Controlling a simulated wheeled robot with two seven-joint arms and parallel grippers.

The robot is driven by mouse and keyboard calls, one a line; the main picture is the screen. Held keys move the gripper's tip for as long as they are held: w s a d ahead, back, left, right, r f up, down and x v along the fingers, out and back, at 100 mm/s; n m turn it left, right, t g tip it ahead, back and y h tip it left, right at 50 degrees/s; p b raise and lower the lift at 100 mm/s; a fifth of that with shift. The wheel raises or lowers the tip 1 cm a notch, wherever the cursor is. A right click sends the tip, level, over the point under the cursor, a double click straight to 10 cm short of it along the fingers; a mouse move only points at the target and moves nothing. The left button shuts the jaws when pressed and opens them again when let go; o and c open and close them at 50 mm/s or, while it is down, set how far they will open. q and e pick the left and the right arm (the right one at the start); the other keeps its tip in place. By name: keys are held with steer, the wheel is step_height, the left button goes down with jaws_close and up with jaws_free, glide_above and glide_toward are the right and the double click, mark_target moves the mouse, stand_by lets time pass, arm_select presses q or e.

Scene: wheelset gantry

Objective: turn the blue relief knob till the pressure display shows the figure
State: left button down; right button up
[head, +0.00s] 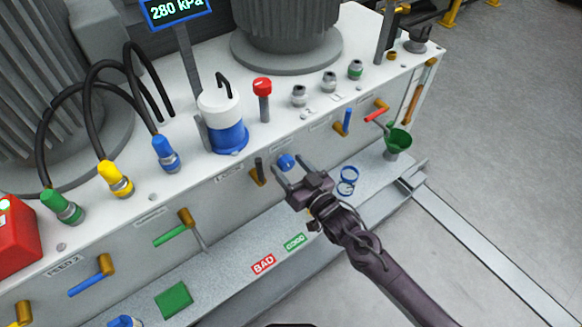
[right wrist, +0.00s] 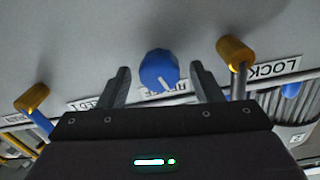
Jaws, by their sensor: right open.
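The blue relief knob (head: 286,161) sits on the front face of the grey-white cabinet. My right gripper (head: 284,176) is open in front of the knob. In the wrist view its two fingers (right wrist: 160,85) stand on either side of the knob with gaps, apart from it. The pressure display (head: 177,10) at the top reads 280 kPa. My left gripper is not in view.
Brass valves with levers flank the knob; one (right wrist: 234,52) is close to the right finger in the wrist view. A ledge (head: 225,262) below holds a green block (head: 174,300), BAD and GOOD labels and blue rings (head: 347,181). A green funnel (head: 398,139) is at the right.

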steer(key=c, duration=1)
steer(key=shift+n, duration=0.4)
steer(key=o, duration=0.6)
steer(key=shift+c, duration=0.2)
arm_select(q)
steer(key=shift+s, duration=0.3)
arm_select(e)
steer(key=o, duration=0.4)
steer(key=shift+o, duration=0.2)
